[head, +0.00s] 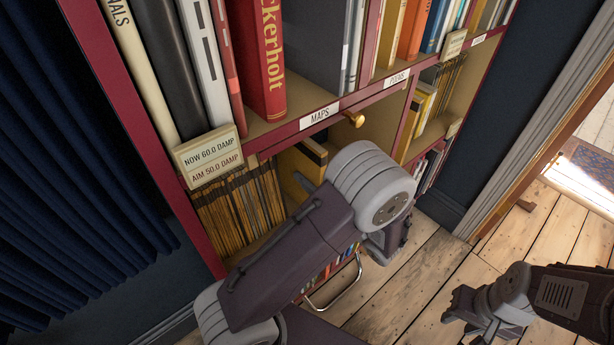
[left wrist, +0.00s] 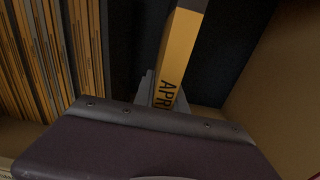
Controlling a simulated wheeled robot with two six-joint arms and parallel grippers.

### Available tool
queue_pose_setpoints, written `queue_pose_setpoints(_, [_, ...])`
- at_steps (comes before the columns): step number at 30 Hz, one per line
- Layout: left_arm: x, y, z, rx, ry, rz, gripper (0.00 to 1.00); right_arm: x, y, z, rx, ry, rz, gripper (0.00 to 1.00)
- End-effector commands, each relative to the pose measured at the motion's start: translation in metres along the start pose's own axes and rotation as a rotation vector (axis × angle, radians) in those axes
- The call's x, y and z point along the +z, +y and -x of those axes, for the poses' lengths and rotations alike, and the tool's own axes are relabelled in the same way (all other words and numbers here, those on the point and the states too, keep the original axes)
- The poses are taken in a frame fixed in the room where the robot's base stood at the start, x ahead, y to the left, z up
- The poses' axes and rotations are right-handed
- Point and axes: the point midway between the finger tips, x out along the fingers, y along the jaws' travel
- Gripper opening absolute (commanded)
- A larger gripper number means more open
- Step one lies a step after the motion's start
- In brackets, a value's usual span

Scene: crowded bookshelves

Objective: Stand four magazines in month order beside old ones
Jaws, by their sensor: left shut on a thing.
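My left gripper (left wrist: 163,92) is shut on a yellow magazine (left wrist: 178,58) with a dark top end and the letters "APR" on its spine. In the left wrist view the magazine leans a little to the right inside a shelf bay. The row of old magazines (left wrist: 55,55), with thin tan and dark spines, stands to its left across a dark gap.
A card (head: 210,155) reading "NOW 60.0 DAMP, AIM 50.0 DAMP" sits on the shelf edge above the old row. A shelf edge labelled "MAPS" (head: 320,116) and a brass knob (head: 354,118) are close above my left wrist.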

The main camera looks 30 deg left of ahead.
Motion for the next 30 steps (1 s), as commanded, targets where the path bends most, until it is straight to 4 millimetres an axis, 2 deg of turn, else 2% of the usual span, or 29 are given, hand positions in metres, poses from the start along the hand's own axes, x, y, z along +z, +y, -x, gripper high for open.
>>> queue_pose_setpoints(5, [0.001, 0.0, 0.0, 0.0, -0.002, 0.001, 0.0, 0.0, 0.0, 0.0, 0.0, 0.0, 0.0, 0.36])
queue_pose_setpoints(6, [0.001, 0.0, 0.0, 0.0, -0.002, 0.001, 0.19, 0.0, 0.0, 0.0, 0.0, 0.0, 0.0, 0.36])
queue_pose_setpoints(9, [0.001, 0.0, 0.0, 0.0, -0.001, 0.001, 0.42, 0.0, 0.0, 0.0, 0.0, 0.0, 0.0, 0.36])
queue_pose_setpoints(24, [0.0, 0.0, 0.001, 0.0, 0.001, 0.0, 0.42, 0.0, 0.0, 0.0, 0.0, 0.0, 0.0, 0.36])
queue_pose_setpoints(30, [0.001, -0.001, 0.019, -0.003, 0.0, 0.0, 0.42, -0.001, 0.0, 0.005, 0.0, 0.0, 0.0, 0.36])
